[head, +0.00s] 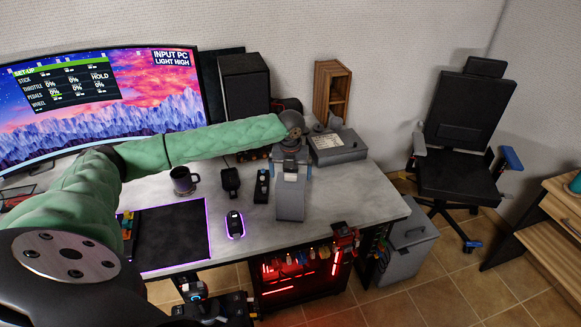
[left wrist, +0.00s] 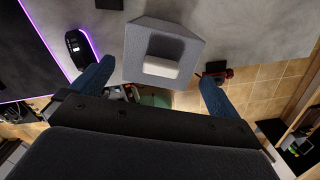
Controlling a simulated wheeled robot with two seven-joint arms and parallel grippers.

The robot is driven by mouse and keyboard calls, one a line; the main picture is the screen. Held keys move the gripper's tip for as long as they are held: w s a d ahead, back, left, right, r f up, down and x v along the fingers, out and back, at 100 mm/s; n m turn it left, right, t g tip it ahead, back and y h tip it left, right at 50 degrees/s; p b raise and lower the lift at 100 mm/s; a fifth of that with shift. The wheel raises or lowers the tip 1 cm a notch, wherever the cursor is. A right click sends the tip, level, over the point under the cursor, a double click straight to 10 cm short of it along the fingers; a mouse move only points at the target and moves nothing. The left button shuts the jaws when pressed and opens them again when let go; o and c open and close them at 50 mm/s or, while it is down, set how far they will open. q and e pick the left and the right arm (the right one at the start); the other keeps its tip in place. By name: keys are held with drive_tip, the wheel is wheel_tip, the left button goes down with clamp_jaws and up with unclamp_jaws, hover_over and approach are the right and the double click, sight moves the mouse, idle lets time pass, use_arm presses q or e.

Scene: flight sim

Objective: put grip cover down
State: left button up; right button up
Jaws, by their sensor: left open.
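A grey box-like piece, which looks like the grip cover (head: 290,200), stands on the desk near its right front part. In the left wrist view the grey cover (left wrist: 150,35) shows a pale pad on its near face. My left gripper (head: 290,168) is right at the top of the cover in the head view. In the left wrist view my left gripper (left wrist: 152,82) has its blue fingers wide apart, with the cover beyond and between them. I see no finger touching it. My right gripper is not in view.
A monitor (head: 100,105) and speaker (head: 245,85) stand behind. The desk right of the cover is clear.

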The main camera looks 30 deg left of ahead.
use_arm(q)
drive_tip(key=shift+s+d+r+b, duration=0.15)
drive_tip(key=shift+r+b, duration=0.6)
drive_tip(key=shift+r, duration=1.9)
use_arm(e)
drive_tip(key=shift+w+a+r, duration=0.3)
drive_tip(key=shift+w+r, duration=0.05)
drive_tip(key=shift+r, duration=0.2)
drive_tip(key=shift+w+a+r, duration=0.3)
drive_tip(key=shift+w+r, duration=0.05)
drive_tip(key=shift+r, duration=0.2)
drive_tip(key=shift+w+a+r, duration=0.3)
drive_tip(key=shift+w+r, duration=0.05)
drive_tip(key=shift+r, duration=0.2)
